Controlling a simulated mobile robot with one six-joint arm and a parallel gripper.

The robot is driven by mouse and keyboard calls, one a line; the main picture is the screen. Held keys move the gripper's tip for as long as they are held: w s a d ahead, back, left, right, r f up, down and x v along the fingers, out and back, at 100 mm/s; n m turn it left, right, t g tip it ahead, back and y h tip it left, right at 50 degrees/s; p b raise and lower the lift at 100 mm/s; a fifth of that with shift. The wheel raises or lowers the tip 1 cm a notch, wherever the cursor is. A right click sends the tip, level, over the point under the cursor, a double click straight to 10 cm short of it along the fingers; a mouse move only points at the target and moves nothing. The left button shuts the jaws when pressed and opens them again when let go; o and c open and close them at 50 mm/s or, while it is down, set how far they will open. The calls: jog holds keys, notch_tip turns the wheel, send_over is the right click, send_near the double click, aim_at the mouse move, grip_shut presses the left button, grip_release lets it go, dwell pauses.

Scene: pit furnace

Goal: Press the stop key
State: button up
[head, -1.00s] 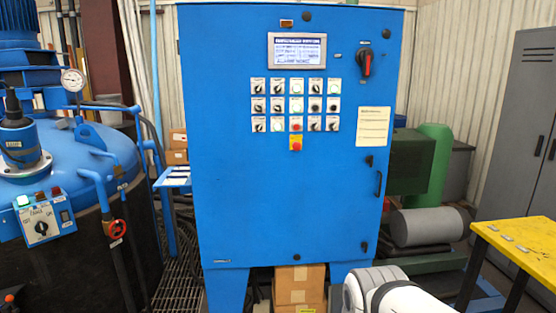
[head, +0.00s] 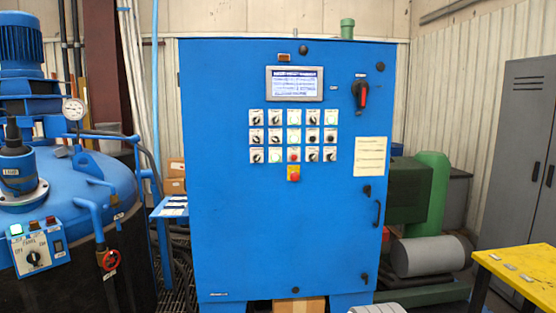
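A blue control cabinet (head: 230,220) stands in the middle of the head view, facing me. Its door carries a grid of small switches and buttons on white labels, under a lit screen (head: 295,84). A red button (head: 294,155) sits in the middle of the bottom row. Just below it, a red knob on a yellow plate (head: 294,174) stands out. The labels are too small to read, so I cannot tell which one is marked stop. My gripper is not in view, and nothing covers the buttons.
A red-and-black rotary switch (head: 362,93) and a door handle (head: 377,212) are on the cabinet's right side. A blue vessel (head: 60,185) with a small control box (head: 37,249) stands left. A yellow table (head: 515,272) is at lower right, before a grey locker (head: 525,160).

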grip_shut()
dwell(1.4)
